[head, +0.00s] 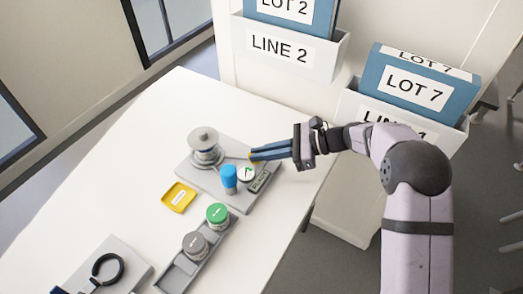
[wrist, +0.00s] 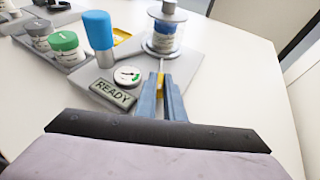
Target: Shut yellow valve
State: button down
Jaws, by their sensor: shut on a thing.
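The yellow valve (wrist: 160,82) sits on a thin pipe on the grey base plate, beside the clear vessel with the metal top (head: 205,147). Only a small yellow part of it shows, between my fingers. In the head view my gripper (head: 252,155) comes in from the right, with its blue fingertips at the valve. In the wrist view my gripper (wrist: 161,88) is shut on the valve, one finger on each side. The valve's handle angle is mostly hidden by the fingers.
A round dial (head: 246,174), a READY plate (head: 262,180) and a blue-topped post (head: 229,178) stand close to my fingers. A yellow tray (head: 178,197) lies left of the base plate. Green-lidded (head: 217,215) and grey-lidded (head: 195,244) jars stand in a rack nearer the front.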

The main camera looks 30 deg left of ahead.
jog(key=shift+n+g, duration=0.4)
jog(key=shift+g, duration=0.1)
jog(key=c, duration=1.9)
grip_release()
jog(key=shift+o, duration=0.2)
jog(key=shift+r, duration=0.15)
notch_tip(320, 180, up, 10)
